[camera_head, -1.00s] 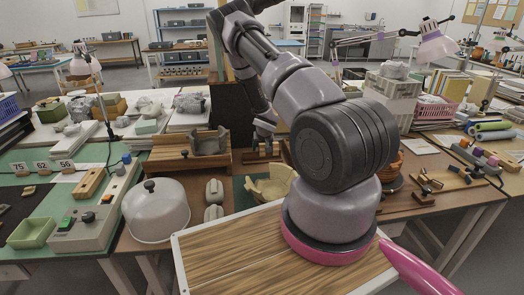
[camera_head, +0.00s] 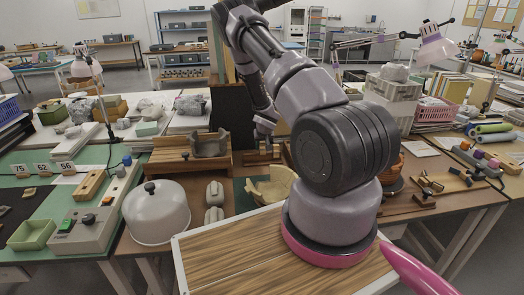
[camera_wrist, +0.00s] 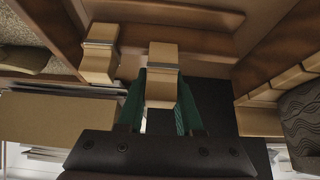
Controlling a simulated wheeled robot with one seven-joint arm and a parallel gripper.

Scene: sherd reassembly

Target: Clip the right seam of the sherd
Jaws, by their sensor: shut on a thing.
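In the wrist view, my gripper (camera_wrist: 162,100) has green-padded fingers closed on a tan clip (camera_wrist: 162,58) with a metal band. A second similar clip (camera_wrist: 99,52) stands to the left, apart from the held one. In the head view, my gripper (camera_head: 264,128) is small and partly hidden by my arm, above the wooden pieces at the table's back. A grey-brown curved sherd vessel (camera_head: 209,146) stands on a wooden stand left of it. A cream broken bowl (camera_head: 274,184) sits nearer. I cannot tell which seam the held clip faces.
A wooden row with several tan blocks (camera_wrist: 268,97) and a dark wavy-patterned piece (camera_wrist: 305,112) lie at right in the wrist view. In the head view, a white domed cover (camera_head: 156,212) and two pale grey objects (camera_head: 214,196) stand in front left. A striped wooden board (camera_head: 225,255) is bare.

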